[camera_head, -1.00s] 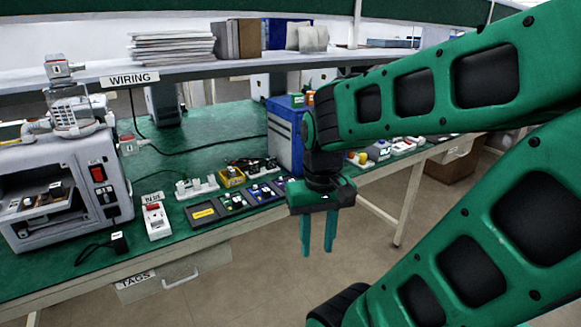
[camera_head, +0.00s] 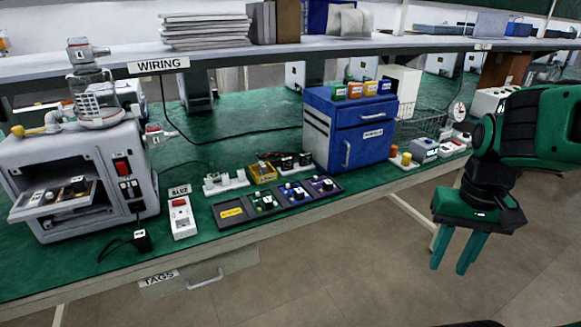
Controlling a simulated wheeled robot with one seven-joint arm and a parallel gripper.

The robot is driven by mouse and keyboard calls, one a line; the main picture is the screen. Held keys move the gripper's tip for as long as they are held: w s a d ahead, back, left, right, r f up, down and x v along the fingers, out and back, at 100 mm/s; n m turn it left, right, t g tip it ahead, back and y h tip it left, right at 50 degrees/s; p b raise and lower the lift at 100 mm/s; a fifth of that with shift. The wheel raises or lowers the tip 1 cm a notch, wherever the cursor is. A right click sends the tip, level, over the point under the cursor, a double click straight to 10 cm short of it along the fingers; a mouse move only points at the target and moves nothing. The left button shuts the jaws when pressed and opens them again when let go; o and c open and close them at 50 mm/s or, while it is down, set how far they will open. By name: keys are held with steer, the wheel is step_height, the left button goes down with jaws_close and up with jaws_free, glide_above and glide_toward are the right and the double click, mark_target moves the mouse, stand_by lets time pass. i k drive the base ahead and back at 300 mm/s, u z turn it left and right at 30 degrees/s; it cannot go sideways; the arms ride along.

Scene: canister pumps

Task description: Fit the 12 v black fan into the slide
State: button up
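My gripper (camera_head: 450,268) hangs in free air at the right, in front of the bench edge, with its two fingers pointing down, apart and empty. The grey pump housing (camera_head: 75,170) stands at the bench's left end. A slide-like tray (camera_head: 50,200) sticks out of its front opening and carries small dark parts. Small black parts with white tags (camera_head: 287,164) stand mid-bench, behind a row of dark trays (camera_head: 231,213) holding small coloured parts. A black part (camera_head: 142,240) with a cable lies near the front edge. I cannot read which one is the 12 V black fan.
A blue-and-white drawer cabinet (camera_head: 350,127) with small coloured boxes on top stands behind the trays. A white switch block (camera_head: 181,217) sits between the housing and trays. A shelf (camera_head: 300,51) overhangs the bench. The floor in front is clear.

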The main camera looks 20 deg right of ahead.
mark_target(28, 206)
steer(key=z, duration=0.05)
steer(key=i, duration=1.5)
steer(key=u, duration=0.05)
